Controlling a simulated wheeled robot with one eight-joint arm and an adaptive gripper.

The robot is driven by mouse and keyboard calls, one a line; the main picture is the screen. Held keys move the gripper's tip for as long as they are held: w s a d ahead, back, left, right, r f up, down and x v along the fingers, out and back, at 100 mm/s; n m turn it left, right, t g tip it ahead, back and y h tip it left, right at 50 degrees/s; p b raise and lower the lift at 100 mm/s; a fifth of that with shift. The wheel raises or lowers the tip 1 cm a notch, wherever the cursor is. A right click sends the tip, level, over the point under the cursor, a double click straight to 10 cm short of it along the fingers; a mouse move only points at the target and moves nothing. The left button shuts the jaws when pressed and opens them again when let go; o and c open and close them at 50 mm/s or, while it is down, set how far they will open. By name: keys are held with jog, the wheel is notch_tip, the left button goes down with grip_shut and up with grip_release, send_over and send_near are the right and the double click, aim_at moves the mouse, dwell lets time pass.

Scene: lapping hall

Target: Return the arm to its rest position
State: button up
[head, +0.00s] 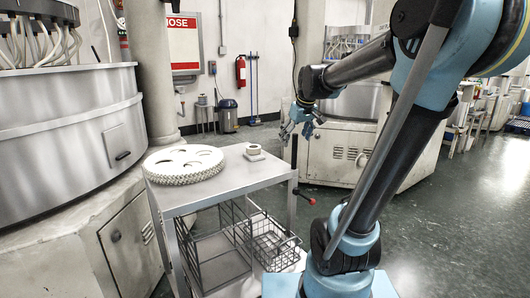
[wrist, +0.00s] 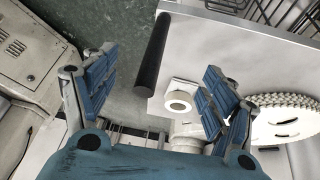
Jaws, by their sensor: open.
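My arm reaches up from the lower right of the head view, bends at the top right and extends to the left. My gripper (head: 304,122) hangs in the air beyond the right side of the steel cart (head: 225,181), above its top. In the wrist view my gripper's two blue fingers (wrist: 160,68) are spread wide apart with nothing held between them. A small white ring on a square base (head: 254,152) stands on the cart top, apart from the fingers. It also shows between them in the wrist view (wrist: 179,102).
A white toothed disc with holes (head: 183,164) lies on the cart. A dark post (head: 294,160) stands at the cart's right edge. A large round machine (head: 68,115) is left; a cabinet (head: 340,152) stands behind my gripper.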

jog(key=s+d+f+m+t+h, duration=0.25)
jog(key=s+d+f+m, duration=0.45)
jog(key=s, duration=0.4)
jog(key=s+f+n+g, duration=0.1)
jog(key=s+f+g, duration=0.4)
jog(key=s+f, duration=0.6)
jog(key=s+y, duration=0.1)
jog(key=s, duration=0.3)
jog(key=shift+f, duration=0.35)
jog(key=shift+d, duration=0.1)
jog(key=shift+w+f, duration=0.2)
jog(key=shift+w, duration=0.25)
